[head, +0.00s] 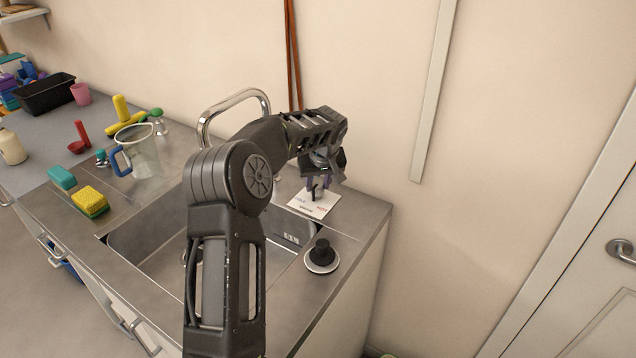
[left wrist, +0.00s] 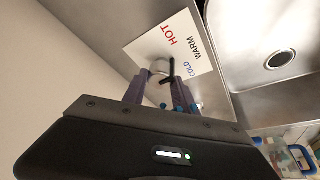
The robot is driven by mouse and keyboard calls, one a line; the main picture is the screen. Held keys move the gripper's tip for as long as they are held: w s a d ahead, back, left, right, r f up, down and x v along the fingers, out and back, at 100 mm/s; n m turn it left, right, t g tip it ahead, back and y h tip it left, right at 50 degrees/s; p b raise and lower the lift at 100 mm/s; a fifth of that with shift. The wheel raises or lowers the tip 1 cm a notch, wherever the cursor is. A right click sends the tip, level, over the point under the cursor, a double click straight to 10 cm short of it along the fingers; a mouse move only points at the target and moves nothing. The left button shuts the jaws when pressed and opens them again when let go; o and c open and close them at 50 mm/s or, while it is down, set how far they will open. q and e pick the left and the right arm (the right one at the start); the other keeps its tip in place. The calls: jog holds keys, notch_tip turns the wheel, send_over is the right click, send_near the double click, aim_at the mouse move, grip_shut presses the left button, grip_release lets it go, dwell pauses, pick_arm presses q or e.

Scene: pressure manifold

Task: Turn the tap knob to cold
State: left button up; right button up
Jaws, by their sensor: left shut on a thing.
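The tap knob (left wrist: 159,67) is a small pale round part with a black piece on it. It stands on a white card (head: 314,206) printed HOT, WARM and COLD, at the back right of the sink. The card also shows in the left wrist view (left wrist: 188,47). My left gripper (head: 316,184) reaches down over the card and is shut on the knob, with a purple finger on each side in the left wrist view (left wrist: 159,88). The fingers partly hide the knob, and I cannot tell which word it points to. My right gripper is not in view.
The steel sink (head: 150,240) lies left of the card, with a curved faucet (head: 236,98) behind it. A black round knob (head: 322,256) stands on the counter in front of the card. Sponges (head: 90,202) and a clear jug (head: 140,150) stand at left.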

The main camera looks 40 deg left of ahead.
pick_arm(q)
jog(key=shift+m, duration=0.4)
grip_shut()
jog(key=shift+s+a+m+t+h+b, duration=0.1)
jog(key=shift+m+t+h+b, duration=0.3)
jog(key=shift+m, duration=0.5)
jog(key=m+h, duration=0.1)
jog(key=m, duration=0.2)
jog(key=shift+a+t, duration=0.1)
jog(key=shift+t, duration=0.2)
jog(key=m+h+p, duration=0.1)
jog(key=m+h, duration=0.1)
jog(key=m, duration=0.4)
jog(key=shift+a, duration=0.1)
jog(key=shift+m, duration=0.3)
jog(key=o, duration=1.1)
grip_release()
jog(key=shift+h, duration=0.3)
jog(key=shift+o, duration=0.2)
jog(key=b+v, duration=0.1)
jog(key=v, duration=0.6)
jog(key=shift+s+r, duration=0.25)
jog(key=shift+r, duration=0.1)
jog(key=shift+f, duration=0.1)
